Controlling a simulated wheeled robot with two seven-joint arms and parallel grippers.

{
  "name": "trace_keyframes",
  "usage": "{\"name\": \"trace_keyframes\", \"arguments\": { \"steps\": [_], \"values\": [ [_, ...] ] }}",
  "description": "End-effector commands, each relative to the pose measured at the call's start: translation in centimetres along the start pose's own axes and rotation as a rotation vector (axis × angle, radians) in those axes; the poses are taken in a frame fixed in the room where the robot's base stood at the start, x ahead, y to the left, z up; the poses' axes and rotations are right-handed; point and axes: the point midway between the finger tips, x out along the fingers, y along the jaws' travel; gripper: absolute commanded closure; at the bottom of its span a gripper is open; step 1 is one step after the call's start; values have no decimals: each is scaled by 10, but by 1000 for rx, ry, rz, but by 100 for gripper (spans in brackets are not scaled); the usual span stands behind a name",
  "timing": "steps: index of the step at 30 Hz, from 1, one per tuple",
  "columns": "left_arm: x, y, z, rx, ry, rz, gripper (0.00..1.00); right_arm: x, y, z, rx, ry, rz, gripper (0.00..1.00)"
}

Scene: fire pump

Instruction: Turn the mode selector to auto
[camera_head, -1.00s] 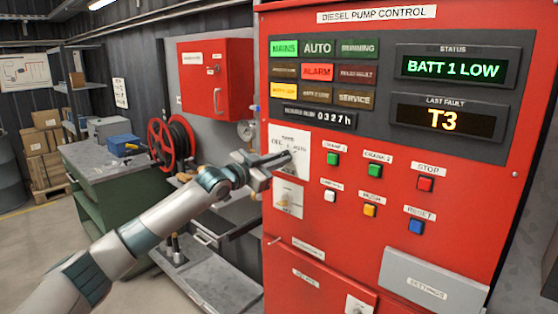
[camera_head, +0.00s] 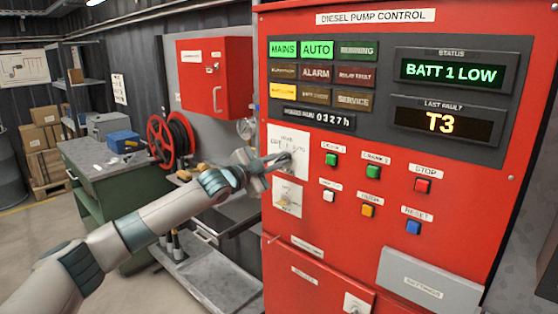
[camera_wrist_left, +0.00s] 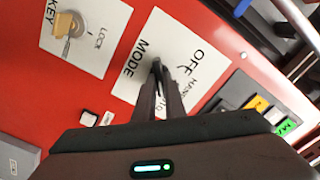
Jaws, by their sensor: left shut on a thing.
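The mode selector sits on a white plate (camera_head: 275,138) at the left of the red diesel pump control panel. My left gripper (camera_head: 284,160) reaches it from the left and is shut on the selector knob, which is mostly hidden by the fingers. In the left wrist view, the fingers (camera_wrist_left: 164,82) close around the dark knob (camera_wrist_left: 157,64) on the plate marked MODE, OFF and HAND; the AUTO word is partly covered. The AUTO lamp (camera_head: 317,50) is lit green, and the ALARM lamp (camera_head: 316,73) is dark. My right gripper is not in view.
A key switch plate (camera_head: 288,196) is just below the selector. Several coloured push buttons, including the red STOP button (camera_head: 423,186), are to the right. A red hose reel (camera_head: 172,142) and a green workbench (camera_head: 95,195) stand at the left.

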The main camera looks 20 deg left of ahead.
Motion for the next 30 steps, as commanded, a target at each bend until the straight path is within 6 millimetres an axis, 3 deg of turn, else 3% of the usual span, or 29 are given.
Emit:
{"name": "trace_keyframes", "arguments": {
  "steps": [5,6,8,22,30],
  "values": [
    [0,1,0,-1,-1,1,100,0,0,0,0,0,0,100],
    [0,1,0,-1,-1,1,85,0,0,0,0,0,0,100],
    [0,1,0,-2,-1,1,71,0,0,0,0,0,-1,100],
    [-5,1,2,-2,-1,0,71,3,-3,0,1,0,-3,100],
    [-32,2,3,0,0,-1,71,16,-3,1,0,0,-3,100]
  ]
}}
